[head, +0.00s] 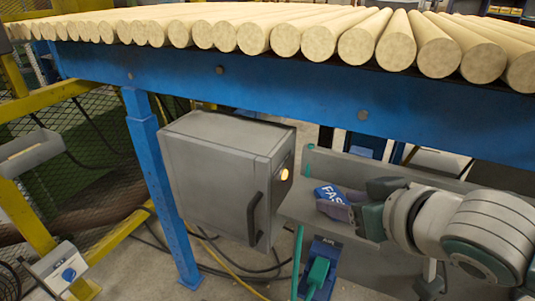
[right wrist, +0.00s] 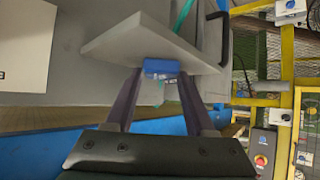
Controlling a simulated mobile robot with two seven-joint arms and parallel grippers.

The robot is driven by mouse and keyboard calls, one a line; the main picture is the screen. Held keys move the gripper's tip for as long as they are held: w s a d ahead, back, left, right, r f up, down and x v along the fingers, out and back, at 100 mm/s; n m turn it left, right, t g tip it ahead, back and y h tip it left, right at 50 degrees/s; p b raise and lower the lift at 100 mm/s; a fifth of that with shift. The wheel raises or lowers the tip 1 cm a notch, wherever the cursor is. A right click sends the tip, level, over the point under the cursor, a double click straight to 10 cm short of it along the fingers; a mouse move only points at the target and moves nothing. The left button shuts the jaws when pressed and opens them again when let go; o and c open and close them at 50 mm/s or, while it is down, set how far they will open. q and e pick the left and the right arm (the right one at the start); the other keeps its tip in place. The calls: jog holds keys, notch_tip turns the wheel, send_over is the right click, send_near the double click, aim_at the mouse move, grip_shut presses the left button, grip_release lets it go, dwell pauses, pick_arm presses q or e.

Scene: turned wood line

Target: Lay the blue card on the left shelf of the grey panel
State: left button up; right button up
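The blue card (head: 328,191), with white lettering, is at the grey left shelf (head: 296,208) of the grey panel (head: 358,172). My right gripper (head: 340,207) reaches in from the right with its fingers at the card. In the right wrist view the card (right wrist: 161,67) sits between the two fingertips (right wrist: 160,76), one against each side, in front of the pale shelf plate (right wrist: 115,42). The gripper looks shut on it. I cannot tell whether the card touches the shelf. My left gripper is not in view.
A blue beam (head: 260,88) carrying a row of wooden rods (head: 290,38) runs above the shelf. A grey cabinet (head: 207,170) with a black handle and a lit lamp stands left of it. A blue unit with a green lever (head: 317,275) is below. Yellow fencing (head: 38,222) is at left.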

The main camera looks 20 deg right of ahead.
jog(key=o, duration=0.3)
jog(key=shift+r, duration=0.25)
jog(key=d+p+v, duration=0.1)
jog(key=p+v, duration=0.3)
jog(key=v, duration=0.7)
jog(key=s+a+n+g, duration=0.1)
jog(key=s+a+g, duration=0.1)
jog(key=s, duration=0.1)
jog(key=s+a+n+g, duration=0.1)
jog(key=s+a+g, duration=0.2)
jog(key=s, duration=0.1)
jog(key=s+a+f+g+y, duration=0.1)
jog(key=s+a+g, duration=0.1)
jog(key=s, duration=0.1)
jog(key=shift+s+a+n+g, duration=0.25)
jog(key=shift+s+n+g, duration=0.05)
jog(key=shift+n, duration=0.1)
jog(key=shift+r, duration=0.1)
